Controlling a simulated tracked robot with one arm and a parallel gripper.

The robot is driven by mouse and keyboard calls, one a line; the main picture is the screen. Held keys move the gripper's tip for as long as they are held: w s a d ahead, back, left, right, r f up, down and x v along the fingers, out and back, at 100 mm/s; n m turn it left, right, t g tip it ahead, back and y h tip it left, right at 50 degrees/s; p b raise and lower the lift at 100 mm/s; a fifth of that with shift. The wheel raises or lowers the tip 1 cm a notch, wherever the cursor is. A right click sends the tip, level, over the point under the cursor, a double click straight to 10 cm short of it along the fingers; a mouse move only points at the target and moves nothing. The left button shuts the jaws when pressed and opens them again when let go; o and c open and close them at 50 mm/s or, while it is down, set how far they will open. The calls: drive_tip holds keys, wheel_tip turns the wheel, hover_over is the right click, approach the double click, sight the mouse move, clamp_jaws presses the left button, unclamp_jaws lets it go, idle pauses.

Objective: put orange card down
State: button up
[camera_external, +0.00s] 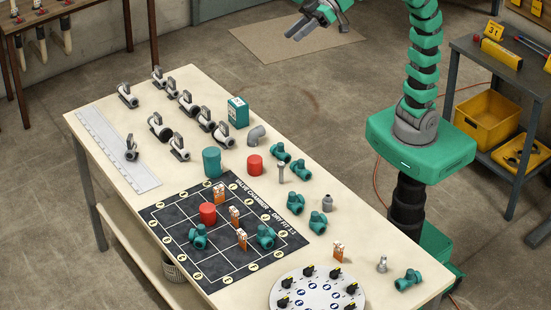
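Several small orange-and-white cards stand upright. One orange card (219,194) is near the back of the black grid mat (170,215), behind a red cylinder (208,213). A second card (235,216) and a third card (241,239) stand on the mat near its middle. Another orange card (339,252) stands on the bare table right of the mat. My gripper (298,32) is at the top of the view, high up and well away from the cards. Its two fingers look apart, and I see nothing between them.
Teal fittings (266,237) stand on and beside the mat. A round white plate (300,296) with black knobs lies at the front. Grey valves (190,101), a teal cylinder (212,162) and a teal box (238,111) stand farther back. Bare table (352,217) shows near the right edge.

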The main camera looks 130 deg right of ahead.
drive_tip(key=s+r+n+t, duration=0.3)
drive_tip(key=s+r, duration=0.2)
drive_tip(key=s, duration=0.5)
drive_tip(key=shift+s+a+r, duration=0.25)
drive_tip(key=shift+s+a, duration=0.15)
drive_tip(key=shift+o, duration=0.3)
